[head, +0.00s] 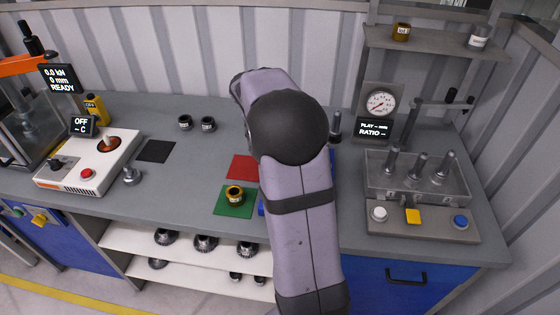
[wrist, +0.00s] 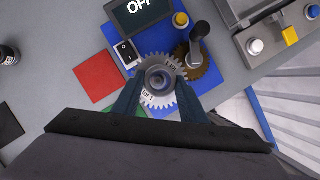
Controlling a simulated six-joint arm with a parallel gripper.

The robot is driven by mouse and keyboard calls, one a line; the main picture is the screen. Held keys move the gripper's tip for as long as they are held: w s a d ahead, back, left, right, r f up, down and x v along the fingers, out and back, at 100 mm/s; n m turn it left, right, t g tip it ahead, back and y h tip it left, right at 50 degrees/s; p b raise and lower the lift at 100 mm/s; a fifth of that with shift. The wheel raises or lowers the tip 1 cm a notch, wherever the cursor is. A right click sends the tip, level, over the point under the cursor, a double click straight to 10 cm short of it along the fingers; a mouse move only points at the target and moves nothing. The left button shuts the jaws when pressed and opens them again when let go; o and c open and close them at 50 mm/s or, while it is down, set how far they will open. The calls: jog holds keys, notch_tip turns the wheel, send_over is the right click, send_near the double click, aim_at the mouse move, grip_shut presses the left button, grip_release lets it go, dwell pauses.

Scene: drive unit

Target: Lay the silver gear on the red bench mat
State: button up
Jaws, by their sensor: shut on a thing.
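The silver gear (wrist: 160,66) is a toothed ring with a round hub, in the wrist view between the fingers of my gripper (wrist: 159,88). My gripper is shut on it. The gear is over the blue plate (wrist: 118,38), beside a bronze gear (wrist: 212,73); I cannot tell whether it is lifted or still on a shaft. The red bench mat (wrist: 95,76) lies bare to the left of the gear. It also shows in the head view, as the red mat (head: 241,166) left of my arm. My arm hides the gripper and the silver gear in the head view.
A green mat (head: 222,208) in front of the red one bears a black and gold part (head: 235,195). A dark post with a grey knob (wrist: 197,45) stands at the bronze gear. An OFF display (wrist: 140,15) and switch (wrist: 127,53) are close by. A black mat (head: 155,151) lies left.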

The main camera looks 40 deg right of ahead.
jog(key=shift+r, duration=0.55)
